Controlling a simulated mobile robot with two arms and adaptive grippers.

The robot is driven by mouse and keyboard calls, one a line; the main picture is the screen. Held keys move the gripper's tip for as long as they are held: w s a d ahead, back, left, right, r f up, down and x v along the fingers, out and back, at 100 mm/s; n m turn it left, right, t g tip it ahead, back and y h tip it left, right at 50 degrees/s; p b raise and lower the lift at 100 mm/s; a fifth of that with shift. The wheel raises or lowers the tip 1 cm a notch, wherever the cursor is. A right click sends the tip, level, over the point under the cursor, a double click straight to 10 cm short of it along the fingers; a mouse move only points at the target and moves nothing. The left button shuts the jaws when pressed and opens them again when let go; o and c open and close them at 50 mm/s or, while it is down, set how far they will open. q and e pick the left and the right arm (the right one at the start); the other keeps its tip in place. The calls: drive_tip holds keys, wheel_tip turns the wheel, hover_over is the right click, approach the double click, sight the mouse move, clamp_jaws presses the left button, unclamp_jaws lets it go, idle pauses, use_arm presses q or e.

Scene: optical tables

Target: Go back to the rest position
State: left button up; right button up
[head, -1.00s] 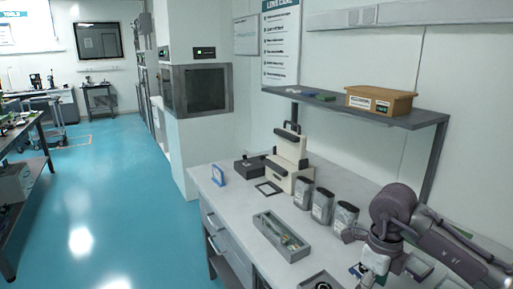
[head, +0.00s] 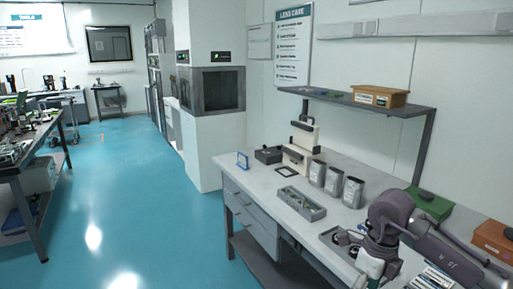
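My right arm (head: 400,225) comes in from the lower right and bends down over the near end of the bench (head: 232,168). The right gripper (head: 368,272) is at its lower end, near the bottom edge. Its fingers are not clear, so I cannot tell whether it is open or shut, or holds anything. My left gripper is not in view.
A grey tray (head: 316,213), several canisters (head: 334,180), a second tray (head: 326,238), a green box (head: 433,204) and an orange box (head: 493,238) are on the bench. A shelf (head: 340,97) stands above. Blue floor (head: 130,190) is clear between this bench and the left table (head: 22,168).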

drive_tip(key=w+a+f+m+t+y, duration=0.1)
drive_tip(key=w+a+f+m+y, duration=0.1)
drive_tip(key=a+f+m+y, duration=0.35)
drive_tip(key=w+a+f+m+t+y, duration=0.1)
drive_tip(key=w+a+f+m+y, duration=0.15)
drive_tip(key=a+f+y, duration=0.55)
drive_tip(key=d+f+m+t+h, duration=0.3)
drive_tip(key=d+f+m+t, duration=0.15)
drive_tip(key=f+m, duration=0.55)
drive_tip(key=d+f+m+t+h, duration=0.3)
drive_tip(key=f+m+t, duration=0.3)
drive_tip(key=f+m, duration=0.4)
drive_tip(key=s+d+f+m+g+h, duration=0.2)
drive_tip(key=s+d+f+m+h, duration=0.15)
drive_tip(key=s+f, duration=0.5)
drive_tip(key=s+d+f+m+g+h, duration=0.2)
drive_tip(key=s+d+f+m+h, duration=0.15)
drive_tip(key=s+f, duration=0.5)
drive_tip(key=s+f+m+g, duration=0.3)
drive_tip(key=s+f, duration=0.2)
drive_tip(key=s, duration=0.9)
drive_tip(key=s+f+m+g+h, duration=0.1)
drive_tip(key=s+f+m+g, duration=0.2)
drive_tip(key=s, duration=1.2)
wheel_tip(320, 180, down, 3)
drive_tip(key=shift+s+r+g, duration=0.1)
drive_tip(key=shift+s+g, duration=0.2)
drive_tip(key=shift+g, duration=0.35)
drive_tip(key=shift+h, duration=0.25)
